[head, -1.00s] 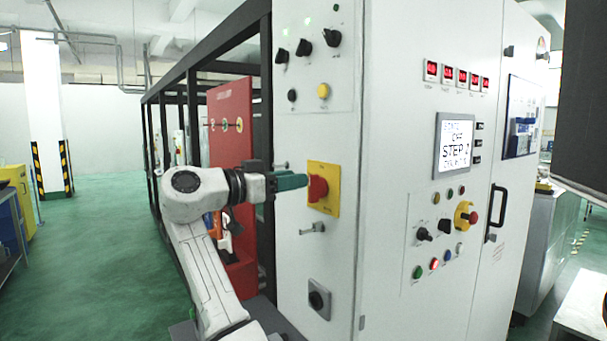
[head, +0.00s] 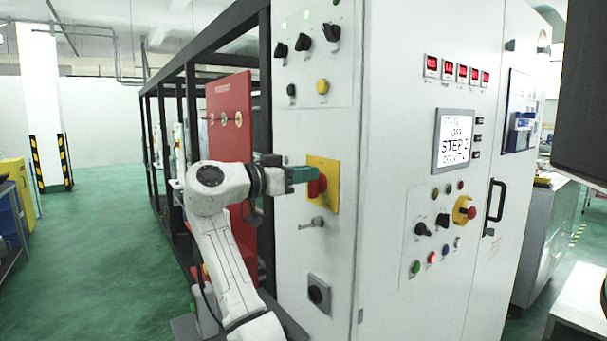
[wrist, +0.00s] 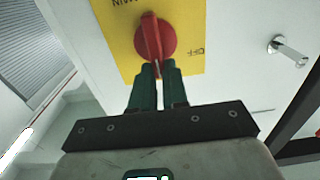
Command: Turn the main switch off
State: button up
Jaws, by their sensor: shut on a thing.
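The main switch is a red rotary knob (head: 317,187) on a yellow plate (head: 329,170) on the side of the white cabinet. In the wrist view the red knob (wrist: 154,38) sits on the yellow plate (wrist: 190,48), its raised handle running roughly up and down in that picture. My gripper (head: 309,175) reaches it from the left. Its green fingers (wrist: 158,68) are shut on the near end of the knob's handle. The fingers hide part of the knob in the head view.
A metal latch (head: 312,223) sticks out below the plate, and it also shows in the wrist view (wrist: 288,50). A black rotary switch (head: 318,293) is lower down. Selector knobs (head: 304,42) are above. A red panel (head: 230,130) and black frame stand behind my arm.

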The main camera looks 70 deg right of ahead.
grip_shut()
jog(key=shift+w+r+n, duration=0.1)
jog(key=shift+n, duration=0.2)
jog(key=shift+w+d+f+n+p, duration=0.3)
jog(key=shift+n+p, duration=0.75)
jog(key=shift+n, duration=0.8)
jog(key=shift+w+d+f+n+p, duration=0.1)
jog(key=shift+w+n+p, duration=0.25)
jog(key=shift+n+p, duration=1.1)
jog(key=shift+w+d+f+n+p, duration=0.2)
jog(key=shift+w+n+p, duration=0.3)
jog(key=shift+n, duration=1.8)
jog(key=shift+s+f, duration=0.1)
jog(key=o, duration=0.6)
grip_release()
